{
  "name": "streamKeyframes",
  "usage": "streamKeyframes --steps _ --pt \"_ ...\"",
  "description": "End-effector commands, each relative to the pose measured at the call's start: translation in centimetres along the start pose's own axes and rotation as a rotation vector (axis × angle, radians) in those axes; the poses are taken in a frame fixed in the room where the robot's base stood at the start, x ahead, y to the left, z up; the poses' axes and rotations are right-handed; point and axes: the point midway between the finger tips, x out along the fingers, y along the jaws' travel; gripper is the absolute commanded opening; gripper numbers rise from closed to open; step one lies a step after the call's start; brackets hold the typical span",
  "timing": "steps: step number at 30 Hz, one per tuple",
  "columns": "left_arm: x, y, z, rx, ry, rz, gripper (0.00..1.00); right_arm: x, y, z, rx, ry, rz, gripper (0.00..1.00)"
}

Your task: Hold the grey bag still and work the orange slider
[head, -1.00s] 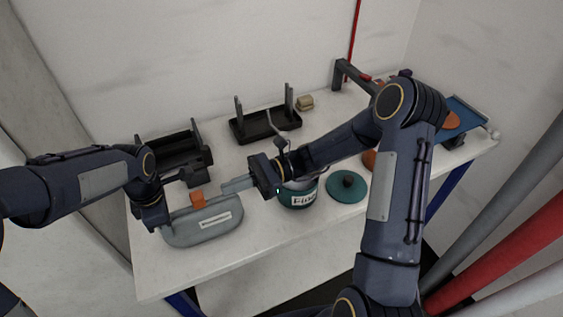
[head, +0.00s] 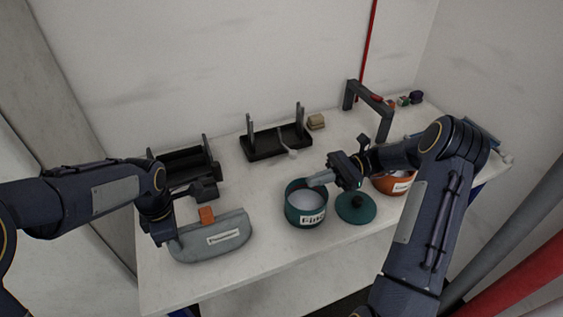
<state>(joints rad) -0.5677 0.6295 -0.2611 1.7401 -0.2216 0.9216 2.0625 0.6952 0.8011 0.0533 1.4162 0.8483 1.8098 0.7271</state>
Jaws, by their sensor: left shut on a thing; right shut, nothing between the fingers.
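The grey bag (head: 205,243) stands at the front left of the table, with a white label on its front. The orange slider (head: 206,214) sits on its top edge, left of the middle. My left gripper (head: 168,236) is shut on the left end of the grey bag; its fingertips are partly hidden.
An orange pot (head: 395,184) is partly behind my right arm. Black trays (head: 262,148) stand at the back, near a dark frame (head: 383,122). Table between bag and pot is clear.

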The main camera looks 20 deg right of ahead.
Motion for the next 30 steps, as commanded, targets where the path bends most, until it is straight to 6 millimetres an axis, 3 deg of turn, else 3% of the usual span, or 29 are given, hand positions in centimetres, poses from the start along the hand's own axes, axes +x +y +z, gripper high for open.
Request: streamKeyframes --steps 7,8,13,23,30 --pt "-0.1 0.0 0.0 0.000 -0.001 0.001 0.03 -0.1 0.0 0.0 0.000 0.000 0.000 0.00" --pt "-0.1 0.0 0.0 0.000 -0.001 0.001 0.37 -0.1 0.0 0.0 0.000 0.000 0.000 0.00" --pt "0.0 0.0 0.0 0.000 -0.001 0.001 0.60 -0.1 0.0 0.0 0.000 -0.001 0.000 0.00" --pt "-0.3 0.0 0.0 0.000 -0.001 0.001 0.62 -0.1 0.0 0.0 0.000 -0.001 0.000 0.00" --pt "-3.9 0.1 0.1 0.000 -0.003 0.007 0.62 -0.1 0.0 0.0 0.000 -0.001 0.000 0.00"
